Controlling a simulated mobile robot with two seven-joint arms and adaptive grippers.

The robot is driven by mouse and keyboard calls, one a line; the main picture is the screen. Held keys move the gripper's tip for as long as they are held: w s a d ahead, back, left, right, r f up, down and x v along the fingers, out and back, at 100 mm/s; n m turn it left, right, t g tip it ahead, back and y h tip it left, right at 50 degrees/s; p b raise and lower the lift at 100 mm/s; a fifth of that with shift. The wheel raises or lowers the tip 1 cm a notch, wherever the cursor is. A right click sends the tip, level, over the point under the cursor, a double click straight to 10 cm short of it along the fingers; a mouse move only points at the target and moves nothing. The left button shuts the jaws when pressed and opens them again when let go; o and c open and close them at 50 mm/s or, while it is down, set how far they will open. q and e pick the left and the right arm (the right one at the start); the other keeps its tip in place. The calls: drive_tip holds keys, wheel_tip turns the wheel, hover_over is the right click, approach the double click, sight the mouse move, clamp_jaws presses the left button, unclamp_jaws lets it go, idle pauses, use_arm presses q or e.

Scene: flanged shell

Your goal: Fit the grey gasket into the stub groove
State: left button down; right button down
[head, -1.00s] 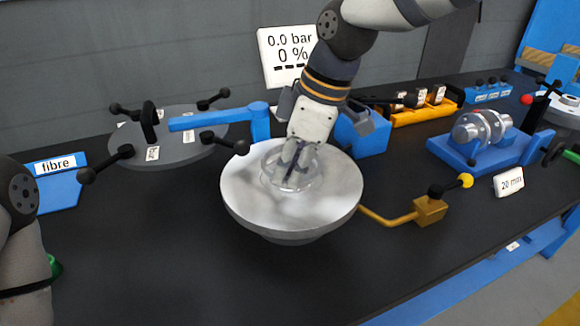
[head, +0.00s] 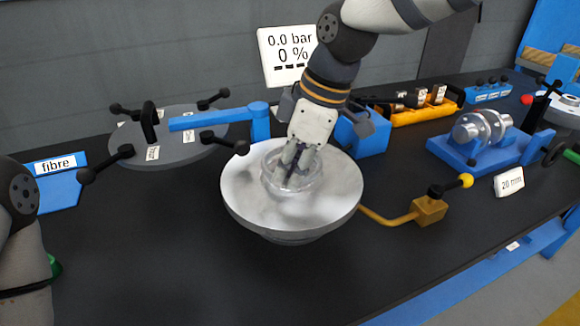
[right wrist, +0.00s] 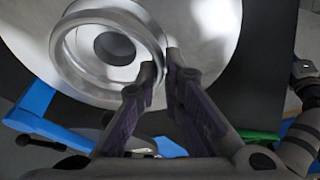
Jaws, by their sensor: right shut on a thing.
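A pale grey ring, which I take for the gasket (right wrist: 72,80), stands at the middle of the round metal shell (head: 330,205). The stub and its groove cannot be told apart from this ring. My right gripper (head: 290,178) points down over the shell's centre. In the right wrist view its fingers (right wrist: 160,72) straddle the ring's wall at one side and are shut on it. The fingertips partly hide that side, and I cannot tell whether the ring is seated. My left arm shows at the left edge of the head view; its gripper is out of view.
A grey disc with black knobs (head: 185,150) and a blue arm (head: 205,123) stand behind left. A brass valve (head: 430,210) is right of the shell, before a blue stand (head: 480,160). The bench front is clear.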

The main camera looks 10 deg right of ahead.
drive_tip(key=shift+f, duration=0.8)
drive_tip(key=c, duration=1.6)
unclamp_jaws()
drive_tip(key=shift+f, duration=0.15)
drive_tip(key=shift+c, duration=0.2)
drive_tip(key=v, duration=1.2)
